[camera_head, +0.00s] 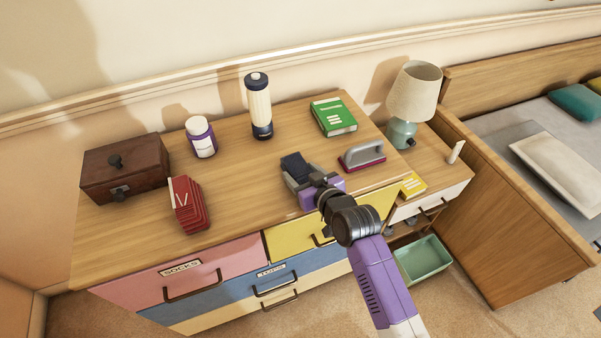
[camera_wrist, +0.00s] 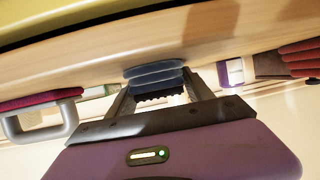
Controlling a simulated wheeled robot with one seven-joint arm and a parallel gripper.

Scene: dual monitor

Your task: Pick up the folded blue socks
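The folded blue socks (camera_head: 296,166) lie on the wooden dresser top near its front edge. In the wrist view they show as a stacked blue bundle (camera_wrist: 155,76) against the tabletop, with a dark ribbed lower edge. My gripper (camera_head: 303,182) reaches in from the front right, low over the top. In the wrist view its two fingers (camera_wrist: 158,92) stand on either side of the socks, and the socks fill the space between the fingertips. The gripper looks shut on them. I see no clear lift off the wood. My gripper partly hides the socks in the head view.
A grey-handled iron-like object (camera_head: 362,155) stands close to the right. A green book (camera_head: 333,116), cream bottle (camera_head: 258,104), white-purple jar (camera_head: 201,138), red stack (camera_head: 188,205) and wooden box (camera_head: 125,170) stand around. A lamp (camera_head: 413,95) is at the right. Coloured drawers are below.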

